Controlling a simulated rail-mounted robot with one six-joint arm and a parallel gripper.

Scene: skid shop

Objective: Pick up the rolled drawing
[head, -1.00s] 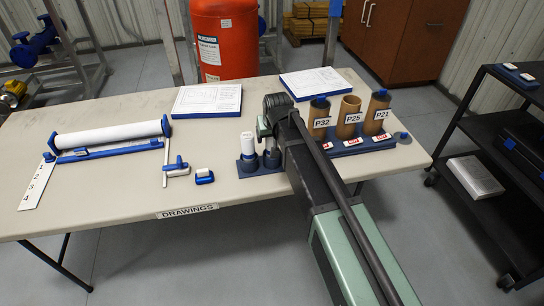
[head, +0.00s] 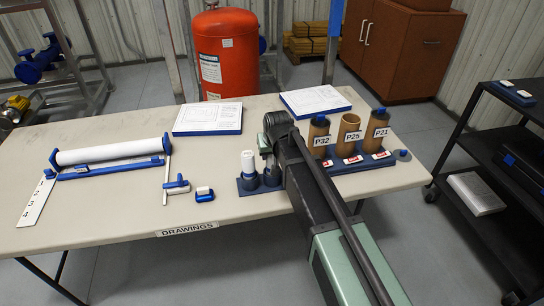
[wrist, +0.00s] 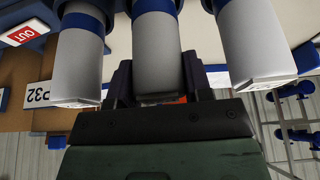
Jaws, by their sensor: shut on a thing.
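Short white rolls stand in dark blue cups on a blue stand (head: 246,187) near the middle of the table. In the wrist view three rolls with blue bands show side by side. My gripper (wrist: 161,85) is shut on the middle roll (wrist: 157,50), with one dark finger on each side. One roll (wrist: 80,65) is to its left and another (wrist: 255,45) to its right, both apart from the fingers. In the head view the left roll (head: 248,161) shows clearly. My gripper (head: 268,158) is beside it, and my arm hides the stand's right part.
Brown tubes marked P32 (head: 318,135), P25 (head: 348,135) and P21 (head: 377,130) stand close to the right of my arm. A long white roll (head: 110,150) lies on a blue holder at left. Two sheet boards (head: 208,118) (head: 315,100) lie behind.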

